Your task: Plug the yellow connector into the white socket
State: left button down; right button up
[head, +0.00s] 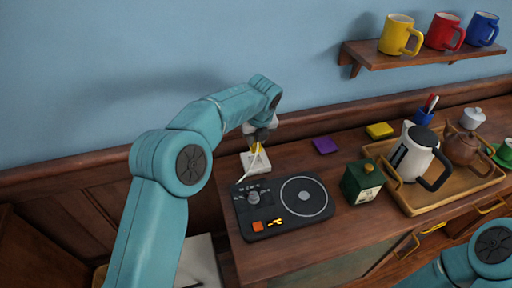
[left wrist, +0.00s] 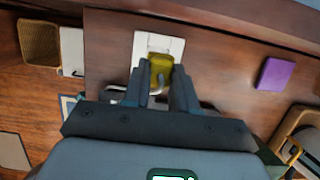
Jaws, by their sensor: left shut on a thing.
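The yellow connector (head: 255,148) is held in my left gripper (head: 258,142), over the white socket (head: 257,166) at the back left of the counter. In the left wrist view the yellow connector (left wrist: 161,63) sits between the two fingers of the left gripper (left wrist: 158,76), overlapping the white socket plate (left wrist: 144,43). I cannot tell whether the connector is in the socket or just above it. My right gripper is out of view; only part of that arm shows at the lower right.
A purple pad (head: 325,145) and a yellow pad (head: 379,130) lie to the right. A green canister (head: 362,183) stands beside a wooden tray (head: 418,207) with a kettle (head: 412,155) and teapot (head: 464,148). Mugs stand on a wall shelf (head: 420,61).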

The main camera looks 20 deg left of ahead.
pick_arm(q)
notch_tip(320, 180, up, 14)
jog(key=p, duration=0.3)
jog(key=shift+r, duration=0.15)
